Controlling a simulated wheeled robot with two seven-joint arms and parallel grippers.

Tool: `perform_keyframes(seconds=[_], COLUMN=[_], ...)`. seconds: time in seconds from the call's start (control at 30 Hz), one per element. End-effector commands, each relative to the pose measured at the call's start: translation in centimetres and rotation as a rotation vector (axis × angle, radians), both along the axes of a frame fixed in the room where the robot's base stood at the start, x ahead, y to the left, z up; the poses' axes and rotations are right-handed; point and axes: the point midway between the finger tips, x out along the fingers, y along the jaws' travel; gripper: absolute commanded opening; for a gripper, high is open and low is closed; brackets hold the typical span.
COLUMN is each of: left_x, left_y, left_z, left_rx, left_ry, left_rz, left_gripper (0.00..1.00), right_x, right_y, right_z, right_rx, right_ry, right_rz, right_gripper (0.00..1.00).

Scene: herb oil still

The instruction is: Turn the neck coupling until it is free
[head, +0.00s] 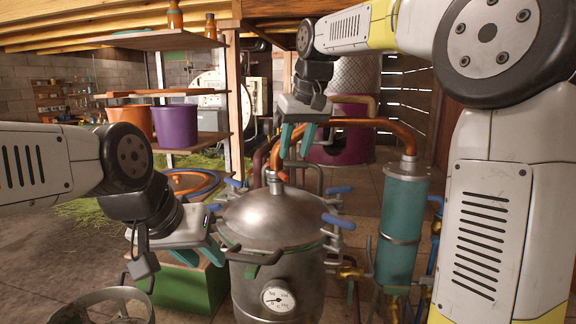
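The still's pot (275,217) is a grey metal vessel with a domed lid and a round dial gauge on its front. The copper neck pipe (352,122) arcs from the top of the lid to the teal condenser (404,215). My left gripper (204,258) is open and empty beside the pot's left side.
Clamps with blue handles (338,219) and dark handles stick out around the lid's rim. A green box (190,288) stands left of the pot, and a grey metal ring stand (100,300) is at the front left. Shelves hold an orange and a purple bucket (175,126).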

Motion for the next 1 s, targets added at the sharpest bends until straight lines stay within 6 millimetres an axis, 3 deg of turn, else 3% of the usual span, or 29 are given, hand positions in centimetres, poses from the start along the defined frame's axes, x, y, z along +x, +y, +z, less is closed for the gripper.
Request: perform_keyframes(seconds=[0.2, 0.63, 1.0], left_x=[0.0, 0.0, 0.0], left_y=[0.0, 0.0, 0.0], left_z=[0.0, 0.0, 0.0], left_rx=[0.000, 0.000, 0.000], left_ry=[0.000, 0.000, 0.000], left_rz=[0.000, 0.000, 0.000], left_gripper=[0.34, 0.34, 0.34], right_x=[1.4, 3.5, 3.8], right_y=[1.3, 2.3, 2.4], right_z=[-0.6, -6.3, -7.0], right_rx=[-0.012, -0.011, -0.010], right_ry=[0.005, 0.005, 0.003], right_rz=[0.016, 0.015, 0.015], right_gripper=[0.39, 0.39, 0.39])
